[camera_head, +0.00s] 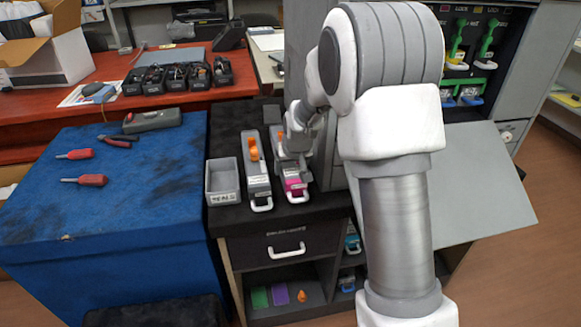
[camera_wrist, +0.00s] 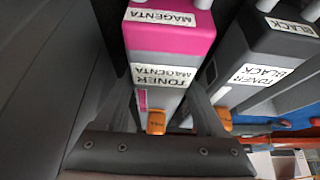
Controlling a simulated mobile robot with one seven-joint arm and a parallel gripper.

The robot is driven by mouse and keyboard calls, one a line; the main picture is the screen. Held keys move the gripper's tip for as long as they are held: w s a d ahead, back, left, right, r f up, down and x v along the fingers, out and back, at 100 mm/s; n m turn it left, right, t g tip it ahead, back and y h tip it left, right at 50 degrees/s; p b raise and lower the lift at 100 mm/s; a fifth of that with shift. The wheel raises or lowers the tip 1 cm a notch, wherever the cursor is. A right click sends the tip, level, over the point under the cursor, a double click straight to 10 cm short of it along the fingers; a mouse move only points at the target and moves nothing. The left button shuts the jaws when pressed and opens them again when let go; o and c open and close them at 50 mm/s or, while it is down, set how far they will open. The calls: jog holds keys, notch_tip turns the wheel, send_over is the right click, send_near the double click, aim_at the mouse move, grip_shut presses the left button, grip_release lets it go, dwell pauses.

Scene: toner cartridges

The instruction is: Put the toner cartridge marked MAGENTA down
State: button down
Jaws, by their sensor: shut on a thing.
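The magenta toner cartridge (camera_head: 295,184) is grey with a magenta front end and a white handle, next to the black one on the dark cabinet top (camera_head: 235,214). In the wrist view its MAGENTA label (camera_wrist: 163,17) reads clearly, with an orange tab (camera_wrist: 156,122) near my gripper. My gripper (camera_wrist: 163,100) is shut on this cartridge, one finger along each side. In the head view my arm partly hides the gripper and the cartridge's rear. The cartridge looks level and on or very close to the cabinet top; I cannot tell if it touches.
The black toner cartridge (camera_head: 256,168) stands close on the left, also in the wrist view (camera_wrist: 262,50). A grey SEALS bin (camera_head: 222,184) is left of it. A grey printer wall stands close on the right. A blue-covered table (camera_head: 120,215) holds screwdrivers and pliers.

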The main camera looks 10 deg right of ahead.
jog(key=shift+w+f, duration=0.1)
jog(key=shift+f, duration=0.15)
jog(key=shift+f+b, duration=0.25)
jog(key=shift+b, duration=0.1)
jog(key=shift+c, duration=1.5)
grip_release()
jog(key=o, duration=0.3)
